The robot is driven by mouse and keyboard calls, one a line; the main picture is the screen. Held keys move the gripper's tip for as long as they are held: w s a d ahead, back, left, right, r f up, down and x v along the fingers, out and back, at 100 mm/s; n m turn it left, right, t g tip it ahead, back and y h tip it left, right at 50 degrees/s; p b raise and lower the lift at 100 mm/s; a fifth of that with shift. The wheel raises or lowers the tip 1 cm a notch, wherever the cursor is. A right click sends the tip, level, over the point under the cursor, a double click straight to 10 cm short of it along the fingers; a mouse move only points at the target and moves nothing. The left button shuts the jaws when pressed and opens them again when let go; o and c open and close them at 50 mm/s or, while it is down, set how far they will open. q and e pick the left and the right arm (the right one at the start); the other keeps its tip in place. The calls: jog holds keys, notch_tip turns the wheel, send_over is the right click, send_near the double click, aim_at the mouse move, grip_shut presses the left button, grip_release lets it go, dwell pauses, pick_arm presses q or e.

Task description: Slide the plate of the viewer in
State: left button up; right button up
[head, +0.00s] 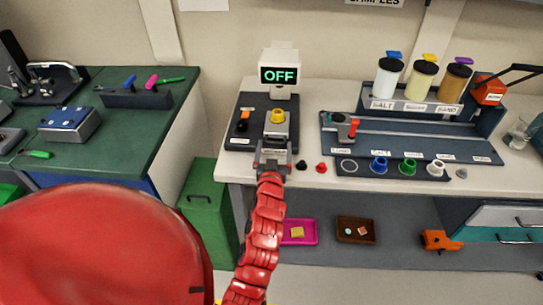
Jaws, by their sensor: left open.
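The viewer (279,75) stands on the white bench, with a screen that reads OFF in green. Its dark base (243,136) holds a grey block (283,130) with a yellow round part on top. My left gripper (272,158) is at the front edge of the viewer, just below the grey block, and is open. The plate is small here and partly covered by the gripper; I cannot tell how far in it sits or whether the fingers touch it. My right gripper is not in view.
On the right, a dark rail (400,130) carries a red-handled part, with three capped jars (424,80) behind and coloured rings in front. Two small dark and red knobs (321,167) lie close right of my gripper. A green bench (90,150) stands left across a gap.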

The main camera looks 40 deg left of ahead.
pick_arm(q)
jog(key=v, duration=1.6)
jog(key=shift+s, duration=0.2)
jog(key=shift+d+f, duration=0.1)
